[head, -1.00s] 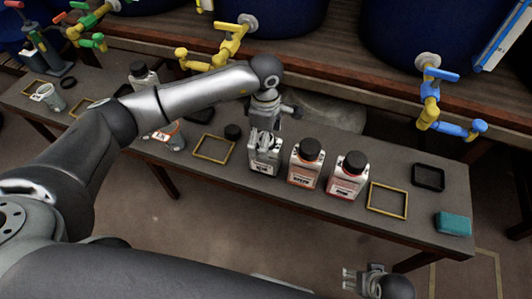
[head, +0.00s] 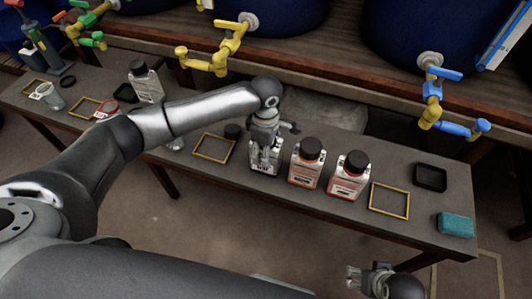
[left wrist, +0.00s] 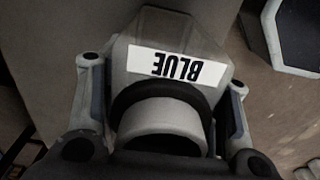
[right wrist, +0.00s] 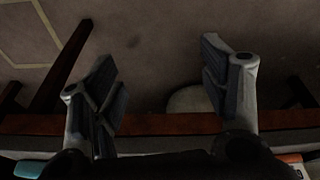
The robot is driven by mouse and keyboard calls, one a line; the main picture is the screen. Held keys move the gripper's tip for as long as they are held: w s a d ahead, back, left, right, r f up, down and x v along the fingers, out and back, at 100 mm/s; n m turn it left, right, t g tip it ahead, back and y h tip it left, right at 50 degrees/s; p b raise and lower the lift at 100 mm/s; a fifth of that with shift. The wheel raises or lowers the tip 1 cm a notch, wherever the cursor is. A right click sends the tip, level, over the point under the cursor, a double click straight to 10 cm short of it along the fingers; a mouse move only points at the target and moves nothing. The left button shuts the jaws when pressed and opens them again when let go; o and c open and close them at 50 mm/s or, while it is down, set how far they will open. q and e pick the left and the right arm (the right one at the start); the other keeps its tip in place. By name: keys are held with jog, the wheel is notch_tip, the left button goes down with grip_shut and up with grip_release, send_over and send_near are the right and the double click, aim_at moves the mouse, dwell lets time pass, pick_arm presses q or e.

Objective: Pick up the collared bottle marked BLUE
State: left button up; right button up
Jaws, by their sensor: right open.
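The bottle marked BLUE (left wrist: 178,66) has a white label, pale translucent shoulders and a dark collar around its wide pale neck in the left wrist view. In the head view this bottle (head: 263,168) stands on the narrow table, partly hidden by my left gripper (head: 265,145), which points down over its top. In the left wrist view the gripper's fingers (left wrist: 163,108) stand on both sides of the neck and collar; whether they press on it is unclear. My right gripper (head: 367,277) is open and empty, below the table's front edge; its fingers also show in the right wrist view (right wrist: 160,80).
Two black-capped bottles with red labels (head: 306,163) (head: 349,176) stand just right. Another bottle (head: 146,82) and a glass (head: 48,96) stand left. Yellow frames (head: 389,201), a black tray (head: 429,177) and a teal sponge (head: 455,224) lie on the table. Taps (head: 430,100) overhang behind.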

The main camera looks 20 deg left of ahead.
pick_arm(q)
jog(key=c, duration=0.4)
jog(key=shift+r, duration=0.1)
